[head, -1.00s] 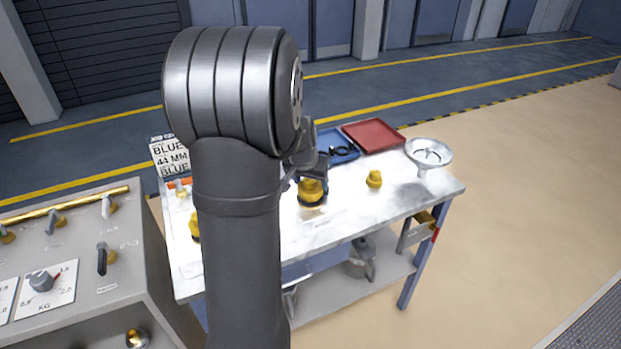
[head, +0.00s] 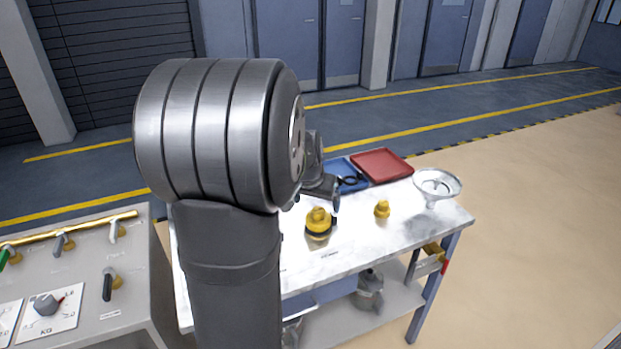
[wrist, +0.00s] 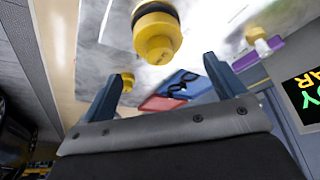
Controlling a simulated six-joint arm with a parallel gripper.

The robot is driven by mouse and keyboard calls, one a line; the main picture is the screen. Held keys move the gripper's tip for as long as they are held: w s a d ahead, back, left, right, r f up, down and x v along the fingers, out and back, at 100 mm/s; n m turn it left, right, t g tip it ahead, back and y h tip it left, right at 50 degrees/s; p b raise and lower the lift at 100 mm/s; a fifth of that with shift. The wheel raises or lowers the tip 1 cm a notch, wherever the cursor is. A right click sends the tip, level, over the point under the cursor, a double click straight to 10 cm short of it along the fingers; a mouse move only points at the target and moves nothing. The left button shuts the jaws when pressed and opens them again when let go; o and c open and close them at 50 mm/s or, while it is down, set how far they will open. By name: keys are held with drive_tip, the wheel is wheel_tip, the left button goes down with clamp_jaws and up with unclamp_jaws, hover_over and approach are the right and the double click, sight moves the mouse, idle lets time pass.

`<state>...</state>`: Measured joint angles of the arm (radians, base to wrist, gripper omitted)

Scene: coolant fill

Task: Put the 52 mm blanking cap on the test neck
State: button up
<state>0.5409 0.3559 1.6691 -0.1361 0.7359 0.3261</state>
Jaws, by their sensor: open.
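A large yellow stepped piece with a knob (head: 319,218) and a dark band stands upright on the bench; it also shows in the wrist view (wrist: 156,36). I cannot tell whether it is the 52 mm cap alone or a cap seated on the test neck. A smaller yellow cap (head: 382,208) stands to its right, also in the wrist view (wrist: 127,82). My gripper (wrist: 160,88) is open and empty, its fingers apart from the large piece. In the head view it hangs behind and above that piece, partly hidden by my arm.
The blue tray (head: 343,167) with a black item and the red tray (head: 383,165) lie at the back. A metal funnel (head: 437,186) stands at the bench's right. A control panel (head: 75,270) is at the left. The bench front (head: 350,258) is clear.

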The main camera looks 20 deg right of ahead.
sight(318, 210)
drive_tip(key=v, duration=1.1)
drive_tip(key=shift+r, duration=0.15)
drive_tip(key=x, duration=1.7)
